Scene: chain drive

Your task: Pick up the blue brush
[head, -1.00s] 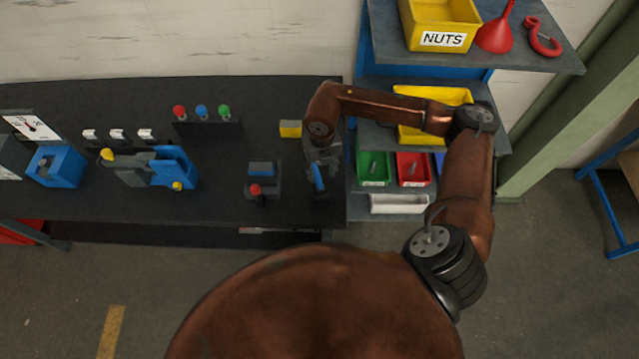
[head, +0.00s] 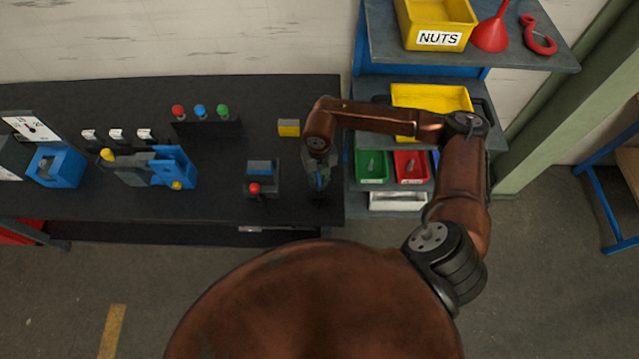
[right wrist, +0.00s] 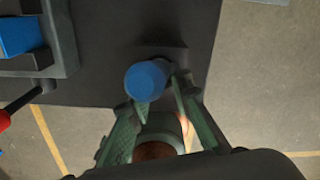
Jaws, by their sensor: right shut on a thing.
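The blue brush (right wrist: 146,81) shows its round blue end in the right wrist view, between the fingers of my right gripper (right wrist: 160,108). In the head view only a small blue part of the brush (head: 321,179) shows, at the right end of the dark bench (head: 225,205). My right gripper (head: 318,178) points down over it and is shut on it. A dark block or holder sits just behind the brush in the right wrist view. I cannot tell whether the brush is clear of it. My left gripper is not in view.
A dark fixture with a blue block and red knob (head: 262,178) stands just left of my right gripper. A yellow block (head: 289,127) lies behind. Right of the bench, shelves hold a green bin (head: 371,166), a red bin (head: 411,167) and yellow bins.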

